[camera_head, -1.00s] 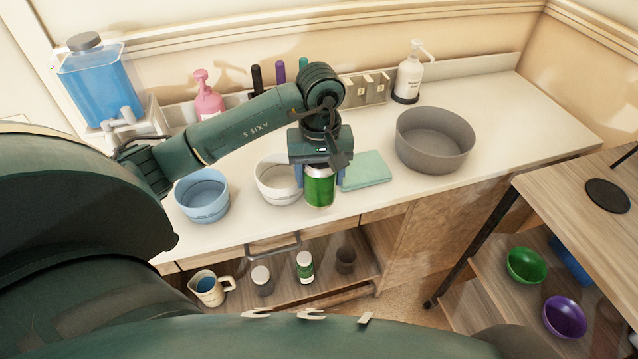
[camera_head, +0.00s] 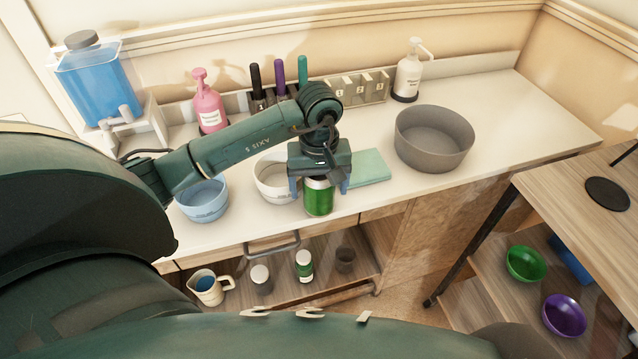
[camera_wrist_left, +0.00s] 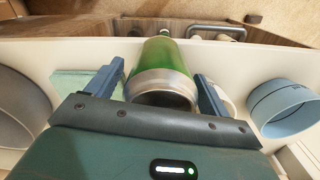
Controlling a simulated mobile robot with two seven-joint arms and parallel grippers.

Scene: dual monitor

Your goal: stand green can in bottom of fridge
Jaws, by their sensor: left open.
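The green can (camera_head: 318,200) with a silver top stands upright at the front edge of the counter, in front of the white bowl. My left gripper (camera_head: 318,187) is directly above it, pointing down, with its fingers open on either side of the can. In the left wrist view the can (camera_wrist_left: 165,65) lies between the two spread fingers (camera_wrist_left: 158,88), with a gap visible on each side. The can's base is hard to see against the counter edge. No fridge can be made out in these views. My right gripper is not in view.
A blue bowl (camera_head: 203,200), white bowl (camera_head: 272,178), green pad (camera_head: 367,167) and grey basin (camera_head: 434,138) are on the counter. Below, an open shelf holds a jug (camera_head: 208,287) and several small containers. A wooden cart (camera_head: 560,190) stands right. The counter's right end is clear.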

